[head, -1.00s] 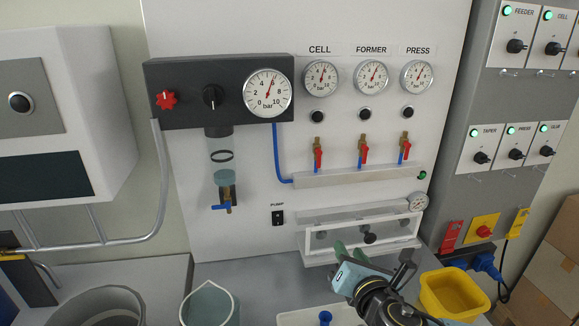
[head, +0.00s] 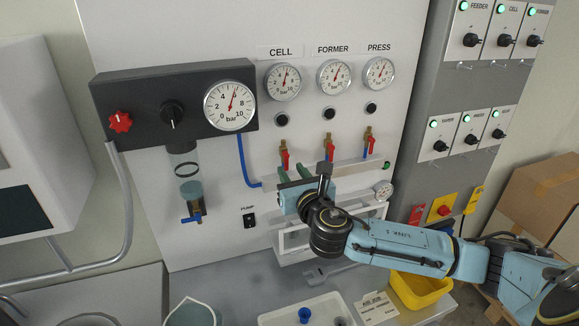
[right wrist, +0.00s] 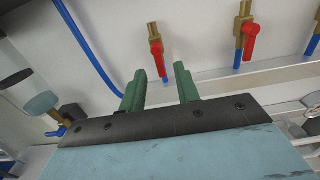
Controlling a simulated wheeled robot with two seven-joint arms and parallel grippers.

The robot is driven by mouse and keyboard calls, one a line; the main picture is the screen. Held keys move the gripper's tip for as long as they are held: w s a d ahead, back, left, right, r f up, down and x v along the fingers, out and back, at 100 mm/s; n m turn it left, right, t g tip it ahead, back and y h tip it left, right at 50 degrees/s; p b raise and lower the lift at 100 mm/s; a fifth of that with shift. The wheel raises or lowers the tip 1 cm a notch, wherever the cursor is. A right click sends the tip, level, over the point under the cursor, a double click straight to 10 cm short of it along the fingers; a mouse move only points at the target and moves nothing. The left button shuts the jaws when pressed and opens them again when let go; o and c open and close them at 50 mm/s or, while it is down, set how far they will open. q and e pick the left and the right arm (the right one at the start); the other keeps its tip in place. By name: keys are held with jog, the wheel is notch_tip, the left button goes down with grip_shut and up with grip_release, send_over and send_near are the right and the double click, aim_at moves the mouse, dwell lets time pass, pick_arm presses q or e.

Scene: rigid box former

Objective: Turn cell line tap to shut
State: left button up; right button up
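The cell line tap (head: 285,158) is the leftmost of three brass taps with red handles on the white panel, below the CELL gauge (head: 284,82). In the right wrist view, the cell line tap (right wrist: 157,52) has its red handle hanging down, along its pipe. My right gripper (head: 293,174) is just below this tap in the head view. In the right wrist view, its two green fingers (right wrist: 159,80) are apart and empty, pointing up towards the handle, which stands beyond the gap between them. No contact shows. My left gripper is out of view.
The former tap (head: 329,148) and press tap (head: 370,142) stand to the right, handles also down. A pale rail (head: 345,168) runs below the taps. A blue hose (head: 242,162) lies to the left. A yellow bin (head: 420,290) stands below my right arm.

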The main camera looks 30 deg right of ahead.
jog(key=shift+x, duration=1.15)
grip_shut()
jog(key=m, duration=0.4)
jog(key=shift+w+a+m+p, duration=0.1)
jog(key=shift+a+m+p, duration=0.2)
jog(key=shift+a+p, duration=0.1)
jog(key=m, duration=0.4)
jog(key=shift+a+r+m, duration=0.25)
jog(key=shift+a+m, duration=0.05)
jog(key=shift+a, duration=0.05)
jog(key=m, duration=0.2)
jog(key=m+p, duration=0.1)
jog(key=m, duration=0.1)
jog(key=shift+w+a+r, duration=0.1)
jog(key=shift+a+r, duration=0.1)
jog(key=shift+r, duration=0.2)
jog(key=shift+a+r+m+p, duration=0.1)
jog(key=shift+r+m+p, duration=0.05)
jog(key=shift+m, duration=1.05)
jog(key=shift+r+m+p, duration=0.15)
jog(key=shift+r+m, duration=0.05)
jog(key=shift+m, duration=1)
